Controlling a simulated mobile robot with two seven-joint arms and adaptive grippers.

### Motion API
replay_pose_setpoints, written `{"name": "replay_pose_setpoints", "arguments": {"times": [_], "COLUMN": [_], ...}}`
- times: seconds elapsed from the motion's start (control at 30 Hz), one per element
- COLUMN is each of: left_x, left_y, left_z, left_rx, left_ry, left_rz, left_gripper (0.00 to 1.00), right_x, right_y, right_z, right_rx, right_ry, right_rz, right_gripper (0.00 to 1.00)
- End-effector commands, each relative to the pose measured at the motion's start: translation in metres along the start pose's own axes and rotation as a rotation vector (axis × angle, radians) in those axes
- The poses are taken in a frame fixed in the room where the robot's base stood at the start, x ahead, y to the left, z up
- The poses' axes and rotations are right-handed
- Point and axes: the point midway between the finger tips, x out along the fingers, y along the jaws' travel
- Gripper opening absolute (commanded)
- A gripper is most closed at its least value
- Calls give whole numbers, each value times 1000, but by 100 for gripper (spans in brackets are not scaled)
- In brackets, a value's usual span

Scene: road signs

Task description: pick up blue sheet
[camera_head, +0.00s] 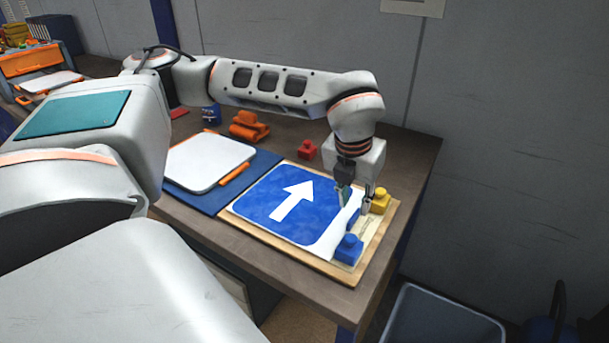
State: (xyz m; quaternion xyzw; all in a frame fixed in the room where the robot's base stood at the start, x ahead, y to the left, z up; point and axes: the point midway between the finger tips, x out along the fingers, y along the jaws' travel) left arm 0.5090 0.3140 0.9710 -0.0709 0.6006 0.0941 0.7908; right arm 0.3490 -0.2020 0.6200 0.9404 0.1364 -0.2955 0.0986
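The blue sheet (275,204) with a white arrow and white border lies on a light wooden board (373,242) on the workbench. Its right edge looks bent upward, showing white. My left gripper (355,203) points down at that right edge. Its fingers are apart, one over the sheet side and one over the board's right strip. I cannot tell whether either finger touches the sheet. My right gripper is not in view.
A blue block (348,249) and a yellow block (380,201) sit on the board's right side. A white blank plate (209,161) on a blue mat lies to the left. A red block (306,150) and orange tool (248,127) are behind. A grey bin (440,318) stands below right.

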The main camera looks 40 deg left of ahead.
Motion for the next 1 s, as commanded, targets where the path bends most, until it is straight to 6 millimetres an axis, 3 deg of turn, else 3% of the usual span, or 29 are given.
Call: {"name": "replay_pose_setpoints", "arguments": {"times": [0.3,0.57,0.6,0.7,1.0], "left_x": [41,44,44,44,43], "left_y": [0,0,0,0,0], "left_z": [-6,-6,-6,-6,-6], "left_rx": [0,0,0,0,-1], "left_ry": [2,0,1,1,0], "left_rz": [1,0,-1,-1,0], "left_gripper": [26,26,23,0,0], "right_x": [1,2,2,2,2], "right_y": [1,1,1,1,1], "right_z": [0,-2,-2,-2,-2], "right_rx": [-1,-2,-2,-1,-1], "right_ry": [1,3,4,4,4], "right_rz": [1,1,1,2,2], "right_gripper": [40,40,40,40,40]}}
